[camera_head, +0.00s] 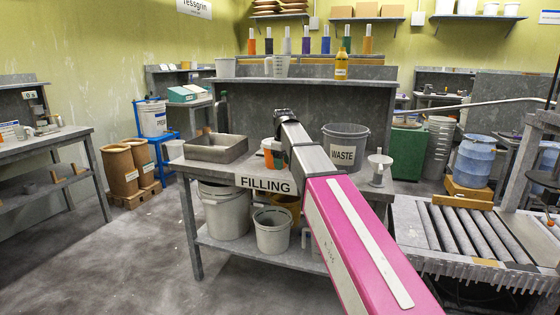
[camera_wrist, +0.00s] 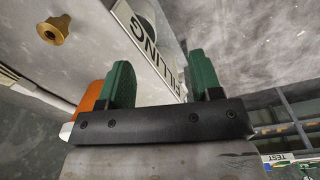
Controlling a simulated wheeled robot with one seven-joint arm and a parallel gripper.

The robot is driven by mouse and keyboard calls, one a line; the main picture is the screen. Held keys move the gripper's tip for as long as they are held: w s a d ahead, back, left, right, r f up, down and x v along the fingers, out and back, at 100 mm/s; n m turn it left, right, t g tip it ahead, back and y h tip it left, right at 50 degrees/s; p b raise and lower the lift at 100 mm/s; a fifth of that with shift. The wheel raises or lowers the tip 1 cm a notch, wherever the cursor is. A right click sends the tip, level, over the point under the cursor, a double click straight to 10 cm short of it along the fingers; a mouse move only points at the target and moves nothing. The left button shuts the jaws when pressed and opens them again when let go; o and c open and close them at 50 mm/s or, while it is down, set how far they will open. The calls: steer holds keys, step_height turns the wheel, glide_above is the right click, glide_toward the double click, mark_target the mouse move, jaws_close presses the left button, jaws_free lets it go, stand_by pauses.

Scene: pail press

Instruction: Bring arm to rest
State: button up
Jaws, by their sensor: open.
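My gripper (camera_wrist: 163,82) shows in the wrist view with its two green fingers spread apart and nothing between them. In the head view my pink and grey arm reaches forward over the filling bench (camera_head: 222,175), and its end mostly hides the gripper. An orange and white item (camera_head: 267,146) stands on the bench close to the arm's end. An orange thing also shows beside the left finger in the wrist view (camera_wrist: 88,98); I cannot tell if they touch. The FILLING sign (camera_head: 265,185) is on the bench's front edge.
A grey tray (camera_head: 215,149), a WASTE bucket (camera_head: 343,156) and a white stand (camera_head: 379,170) are on the bench, near the arm. Pails (camera_head: 272,236) stand on its lower shelf. A roller conveyor (camera_head: 470,232) is at right. Open floor (camera_head: 110,260) lies at left.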

steer(key=s+d+f+m, duration=0.3)
steer(key=s+d+f, duration=0.3)
steer(key=f, duration=0.5)
steer(key=s+d+f+m, duration=0.4)
steer(key=s+d+f, duration=0.1)
steer(key=s+f, duration=0.5)
steer(key=s+d+f+m, duration=0.4)
steer(key=s+d+f, duration=0.2)
steer(key=f, duration=0.8)
steer(key=shift+s+d+f, duration=0.25)
steer(key=shift+s+d, duration=0.05)
steer(key=shift+s, duration=0.65)
